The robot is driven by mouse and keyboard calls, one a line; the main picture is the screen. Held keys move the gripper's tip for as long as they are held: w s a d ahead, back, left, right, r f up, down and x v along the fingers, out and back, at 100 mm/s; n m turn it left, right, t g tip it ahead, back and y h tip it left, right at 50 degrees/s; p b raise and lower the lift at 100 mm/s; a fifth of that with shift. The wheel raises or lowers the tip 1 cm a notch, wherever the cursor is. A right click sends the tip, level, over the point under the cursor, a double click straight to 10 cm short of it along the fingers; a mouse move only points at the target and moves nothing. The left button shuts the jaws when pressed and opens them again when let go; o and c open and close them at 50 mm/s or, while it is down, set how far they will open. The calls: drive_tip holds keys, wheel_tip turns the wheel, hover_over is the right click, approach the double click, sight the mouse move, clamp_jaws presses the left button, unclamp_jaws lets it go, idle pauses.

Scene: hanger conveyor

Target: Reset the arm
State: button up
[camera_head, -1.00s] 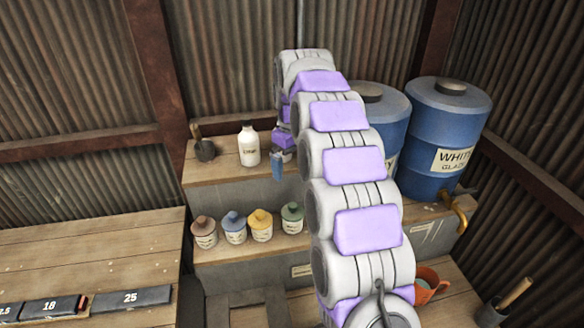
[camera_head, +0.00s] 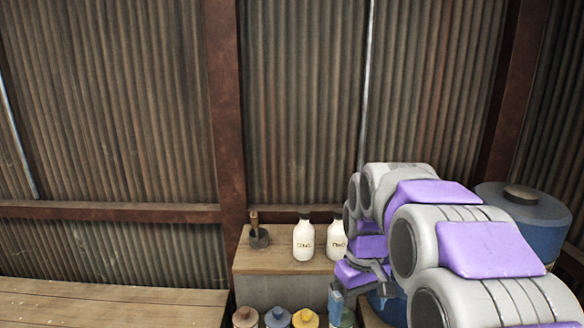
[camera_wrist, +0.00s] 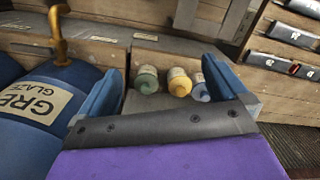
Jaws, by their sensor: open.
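My gripper (camera_head: 340,300) is at the end of my purple and grey arm, which bends across the lower right of the head view. Its blue fingers are seen small in front of the shelf. In the wrist view my gripper (camera_wrist: 163,68) shows two blue fingers spread apart, with nothing between them in its grasp. Green, yellow and blue-lidded jars (camera_wrist: 179,84) lie beyond the fingers. Part of the shelf and the barrel behind my arm is hidden.
Two white bottles (camera_head: 304,240) and a mortar with pestle (camera_head: 259,236) stand on the wooden shelf (camera_head: 270,262). A blue barrel (camera_head: 545,215) is at the right. In the wrist view a barrel labelled GRE (camera_wrist: 40,105) is close to the left finger. A bench (camera_head: 110,305) is at lower left.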

drive_tip(key=s+f+m, duration=0.2)
drive_tip(key=s+f, duration=0.2)
drive_tip(key=s, duration=1.1)
drive_tip(key=s+f+m+g+b, duration=0.1)
drive_tip(key=s+f, duration=0.3)
drive_tip(key=s, duration=1.1)
drive_tip(key=shift+s+d+f+m, duration=0.15)
drive_tip(key=shift+d+f+m, duration=0.15)
drive_tip(key=shift+m, duration=0.4)
drive_tip(key=shift+c, duration=0.3)
